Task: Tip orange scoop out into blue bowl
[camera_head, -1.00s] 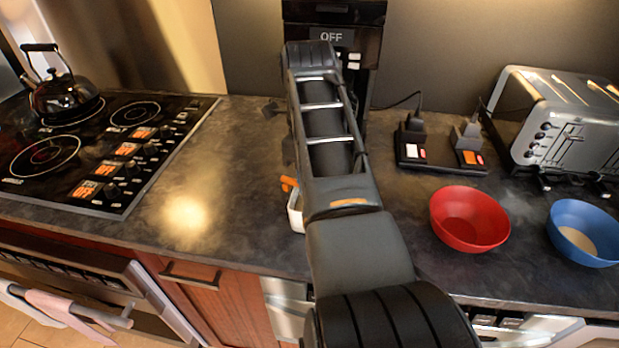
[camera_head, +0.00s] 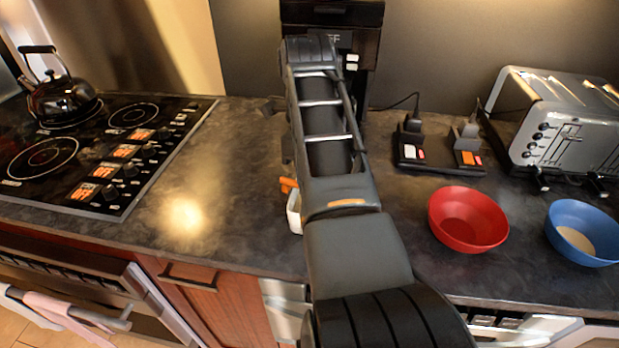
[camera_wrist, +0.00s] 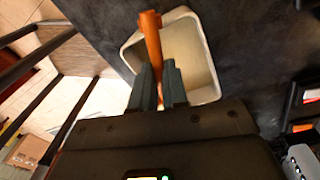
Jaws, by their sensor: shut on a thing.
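My gripper (camera_wrist: 160,85) is shut on the orange handle of the scoop (camera_wrist: 151,40) in the wrist view. A white square container (camera_wrist: 190,45) lies behind the handle. In the head view my arm hides the gripper, and a small orange part of the scoop (camera_head: 288,184) shows above the white container (camera_head: 294,212), left of my arm. The blue bowl (camera_head: 583,225) stands upright at the far right of the counter, well away from the gripper, with pale contents in its bottom.
A red bowl (camera_head: 467,220) stands between my arm and the blue bowl. A toaster (camera_head: 565,128) and a black tray with small items (camera_head: 440,155) are behind the bowls. A stove (camera_head: 95,150) with a kettle (camera_head: 60,97) is at left. The counter left of my arm is clear.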

